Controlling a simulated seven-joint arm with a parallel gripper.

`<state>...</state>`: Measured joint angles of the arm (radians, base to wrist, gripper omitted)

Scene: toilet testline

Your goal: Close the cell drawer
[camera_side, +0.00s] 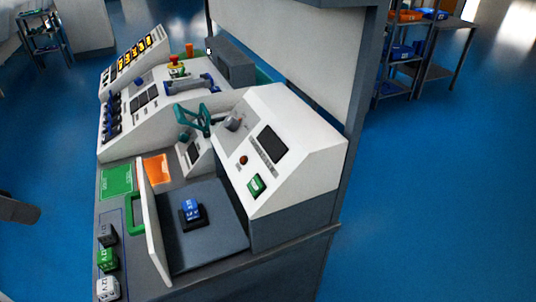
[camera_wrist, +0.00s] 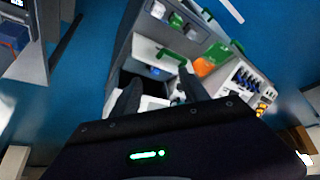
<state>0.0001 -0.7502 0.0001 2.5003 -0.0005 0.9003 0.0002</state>
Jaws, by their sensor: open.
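The cell drawer is pulled out, with its white front panel (camera_side: 153,225) standing clear of the console. A green handle (camera_side: 132,214) is on the panel's outer side; it also shows in the wrist view (camera_wrist: 172,56). The drawer's dark grey tray (camera_side: 215,240) holds a blue cell (camera_side: 192,209) in a black seat; the cell also shows in the wrist view (camera_wrist: 156,71). My gripper (camera_wrist: 158,88) is open and empty, its two dark fingers framing the drawer area in the wrist view. Its distance from the handle is hard to tell. The fingers are not clearly seen in the side view.
A grey cell (camera_side: 107,235), a green cell (camera_side: 107,260) and a white cell (camera_side: 107,289) stand in a row left of the drawer front. Green (camera_side: 117,181) and orange (camera_side: 157,169) areas lie behind. The white console (camera_side: 290,150) rises at the right.

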